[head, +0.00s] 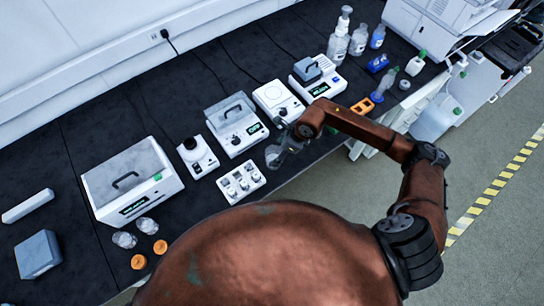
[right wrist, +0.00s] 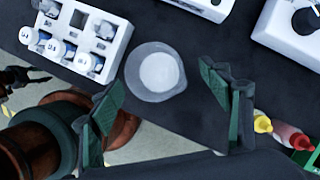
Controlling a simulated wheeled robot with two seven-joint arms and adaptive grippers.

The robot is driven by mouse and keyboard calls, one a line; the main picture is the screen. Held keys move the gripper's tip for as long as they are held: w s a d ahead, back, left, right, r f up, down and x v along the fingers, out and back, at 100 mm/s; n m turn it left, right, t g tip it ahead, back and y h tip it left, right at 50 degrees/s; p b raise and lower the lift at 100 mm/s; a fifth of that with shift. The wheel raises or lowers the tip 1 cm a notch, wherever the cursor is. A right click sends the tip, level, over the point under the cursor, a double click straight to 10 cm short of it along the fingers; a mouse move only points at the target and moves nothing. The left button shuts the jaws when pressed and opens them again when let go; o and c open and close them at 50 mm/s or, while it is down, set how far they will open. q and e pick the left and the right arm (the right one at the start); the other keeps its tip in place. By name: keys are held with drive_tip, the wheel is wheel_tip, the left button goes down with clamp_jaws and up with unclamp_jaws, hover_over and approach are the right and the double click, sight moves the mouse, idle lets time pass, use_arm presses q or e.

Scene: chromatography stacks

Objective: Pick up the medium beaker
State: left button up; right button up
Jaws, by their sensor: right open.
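A clear round beaker (right wrist: 157,71) stands on the dark bench in the right wrist view, seen from above, with a pale round base inside its rim. It also shows in the head view (head: 273,157) near the bench's front edge, partly behind my right gripper. My right gripper (right wrist: 162,82) is open and empty. Its two green-padded fingers are spread, one on each side of the view, with the beaker between and beyond them. I cannot tell whether they are level with the glass. In the head view my right gripper (head: 292,142) hangs over the beaker. My left gripper is out of view.
A white vial rack (head: 241,183) stands close left of the beaker. Behind are a lidded device (head: 236,123) and white instruments (head: 278,101). Yellow- and red-tipped items (right wrist: 275,128) lie near the right finger. Bottles (head: 338,40) stand at the back right.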

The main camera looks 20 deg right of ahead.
drive_tip(key=x, duration=0.2)
drive_tip(key=shift+d+f, duration=0.1)
drive_tip(key=shift+f, duration=0.35)
drive_tip(key=x, duration=0.2)
drive_tip(key=s+x, duration=0.1)
drive_tip(key=x, duration=0.1)
drive_tip(key=shift+w+f, duration=0.15)
drive_tip(key=shift+f, duration=0.25)
drive_tip(key=shift+c, duration=0.4)
drive_tip(key=c, duration=0.8)
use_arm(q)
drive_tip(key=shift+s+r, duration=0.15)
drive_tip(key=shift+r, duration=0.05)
use_arm(e)
drive_tip(key=c, duration=0.5)
